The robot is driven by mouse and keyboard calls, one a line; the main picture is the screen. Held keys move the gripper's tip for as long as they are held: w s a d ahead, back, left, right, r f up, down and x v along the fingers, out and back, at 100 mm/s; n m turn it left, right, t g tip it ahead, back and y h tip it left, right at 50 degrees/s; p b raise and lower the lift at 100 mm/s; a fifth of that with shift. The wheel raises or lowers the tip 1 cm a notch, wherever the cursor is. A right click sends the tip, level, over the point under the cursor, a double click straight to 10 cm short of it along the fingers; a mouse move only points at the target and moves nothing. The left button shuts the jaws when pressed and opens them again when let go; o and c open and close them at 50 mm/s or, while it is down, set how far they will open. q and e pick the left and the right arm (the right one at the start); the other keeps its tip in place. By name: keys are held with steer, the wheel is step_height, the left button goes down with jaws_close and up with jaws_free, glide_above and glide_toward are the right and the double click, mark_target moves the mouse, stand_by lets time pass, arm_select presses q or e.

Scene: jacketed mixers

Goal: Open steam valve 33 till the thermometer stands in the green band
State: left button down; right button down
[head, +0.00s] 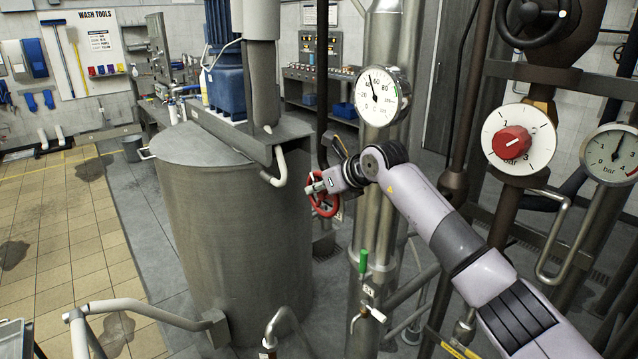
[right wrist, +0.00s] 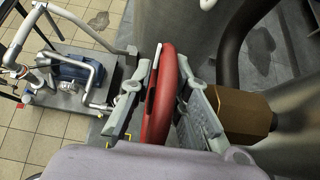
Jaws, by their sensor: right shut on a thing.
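A red handwheel (head: 325,212) sits low beside the steel pipe, right of the jacketed tank (head: 235,235). Its number tag cannot be read. My right gripper (head: 318,187) is at the wheel. In the right wrist view the wheel's rim (right wrist: 168,95) lies between the two grey fingers, which are shut on it. A brass hexagonal valve part (right wrist: 235,112) is behind the right finger. The round thermometer (head: 378,96), marked in °C, is on the pipe above. My left gripper is not in view.
A red-knobbed dial (head: 512,143) and a bar gauge (head: 610,155) are on pipes at the right. A green-handled valve (head: 363,262) is below the wheel. The tiled floor (head: 45,210) at the left is open.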

stand_by(0.4)
steer(key=c, duration=1.5)
jaws_free()
steer(key=shift+v, duration=6)
